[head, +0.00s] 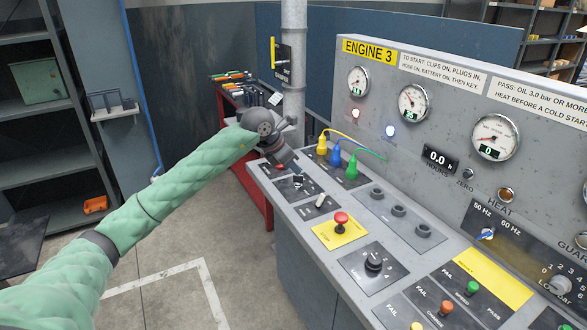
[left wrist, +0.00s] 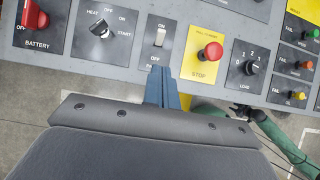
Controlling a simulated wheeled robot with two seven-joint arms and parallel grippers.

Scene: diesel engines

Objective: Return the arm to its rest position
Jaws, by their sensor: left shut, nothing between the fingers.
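My left arm in its green sleeve reaches in from the left in the head view. Its gripper (head: 287,160) is over the left end of the control desk (head: 292,205), near the battery and key switches. In the left wrist view the blue fingers (left wrist: 162,88) are together and empty, just below the white rocker switch (left wrist: 160,38). The key switch (left wrist: 101,29) and the red battery switch (left wrist: 35,17) are to the left. The red stop button (left wrist: 210,52) is to the right. Part of my right arm (left wrist: 285,145) shows at the lower right; its fingers cannot be made out.
Yellow, blue and green plugs (head: 351,170) with cables stand at the back of the desk. The upright engine panel (head: 440,115) with gauges rises behind. A red cart (head: 257,185) and a grey post (head: 293,70) are beyond my gripper. The floor left of the desk is open.

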